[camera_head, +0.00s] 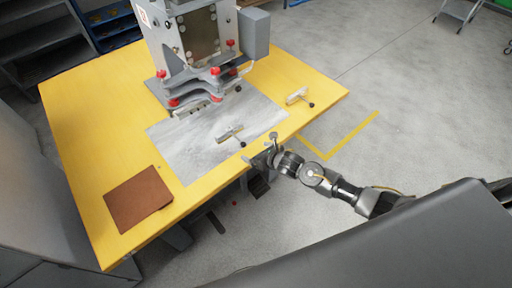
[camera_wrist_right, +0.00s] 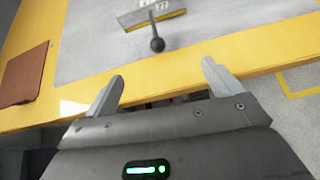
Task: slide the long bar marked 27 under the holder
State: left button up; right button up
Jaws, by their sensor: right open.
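A long light bar (camera_head: 229,132) with a black ball knob lies on the grey sheet near the table's front edge. In the right wrist view the same bar (camera_wrist_right: 150,17) shows at the top, its knob towards me; its label seems to end in 7, partly cut off. The holder (camera_head: 205,80), a grey clamp frame with red knobs, stands at the back of the sheet under the press. My right gripper (camera_head: 270,147) is at the table's front edge, open and empty, apart from the bar. Its two fingers (camera_wrist_right: 160,82) are spread. My left gripper is out of view.
A second bar (camera_head: 297,95) with a knob lies on the yellow table (camera_head: 100,130) to the right. A brown mat (camera_head: 138,198) lies at the front left. The grey sheet (camera_head: 190,160) around the near bar is clear. The press (camera_head: 205,35) stands behind.

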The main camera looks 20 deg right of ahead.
aim_at(245, 146)
jog(key=shift+w+a+n+b, duration=0.2)
jog(key=shift+w+n+b, duration=0.3)
jog(key=shift+w+b, duration=0.05)
jog(key=b+x, duration=0.6)
jog(key=x, duration=0.1)
jog(key=shift+f, duration=0.15)
jog(key=shift+w+a+f+b, duration=0.15)
jog(key=shift+w+a+b, duration=0.05)
jog(key=shift+w+b, duration=0.25)
jog(key=shift+w+a+f+b, duration=0.2)
jog(key=shift+w+b, duration=0.15)
jog(key=shift+b, duration=0.15)
jog(key=c, duration=1.8)
jog(key=shift+w, duration=0.1)
